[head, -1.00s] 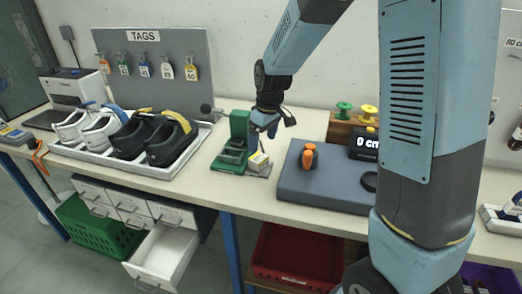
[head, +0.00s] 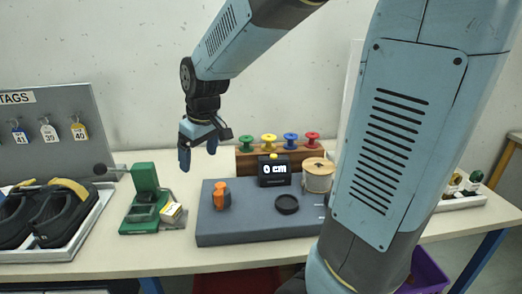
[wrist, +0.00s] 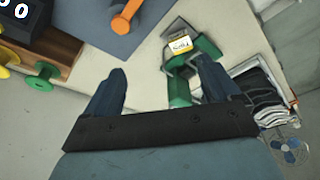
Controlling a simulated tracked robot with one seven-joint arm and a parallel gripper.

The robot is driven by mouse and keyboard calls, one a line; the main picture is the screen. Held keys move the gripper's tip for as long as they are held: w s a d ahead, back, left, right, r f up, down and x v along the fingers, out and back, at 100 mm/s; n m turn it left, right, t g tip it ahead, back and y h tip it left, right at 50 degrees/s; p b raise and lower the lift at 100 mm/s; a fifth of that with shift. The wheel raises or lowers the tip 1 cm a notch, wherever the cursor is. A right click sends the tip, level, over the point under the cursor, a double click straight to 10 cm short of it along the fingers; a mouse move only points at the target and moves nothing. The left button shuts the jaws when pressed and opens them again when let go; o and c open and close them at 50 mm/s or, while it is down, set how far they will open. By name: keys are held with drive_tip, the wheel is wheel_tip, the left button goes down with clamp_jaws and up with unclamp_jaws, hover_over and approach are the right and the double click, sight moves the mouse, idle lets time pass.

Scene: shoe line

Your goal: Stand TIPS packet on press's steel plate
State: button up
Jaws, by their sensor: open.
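The TIPS packet (head: 171,211) is small, white and yellow. It rests on the press's steel plate (head: 172,224), at the right side of the green press (head: 146,190). It looks upright, but its exact stance is hard to tell at this size. My gripper (head: 198,157) is open and empty, in the air above and to the right of the packet, clear of it.
A display (head: 273,171) and a rack of coloured spools (head: 247,160) stand behind. A shoe tray (head: 85,232) is left.

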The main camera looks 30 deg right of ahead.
drive_tip(key=s+d+r+m+t, duration=0.1)
drive_tip(key=s+d+r+m, duration=0.1)
drive_tip(key=s, duration=0.3)
drive_tip(key=s+d+r+m+t, duration=0.1)
drive_tip(key=s+d+r+m, duration=0.1)
drive_tip(key=s+d, duration=0.2)
drive_tip(key=s+d+r+m+h, duration=0.1)
drive_tip(key=s+d+r+m, duration=0.1)
drive_tip(key=s, duration=0.6)
drive_tip(key=shift+d+r+t, duration=0.4)
drive_tip(key=shift+d, duration=0.2)
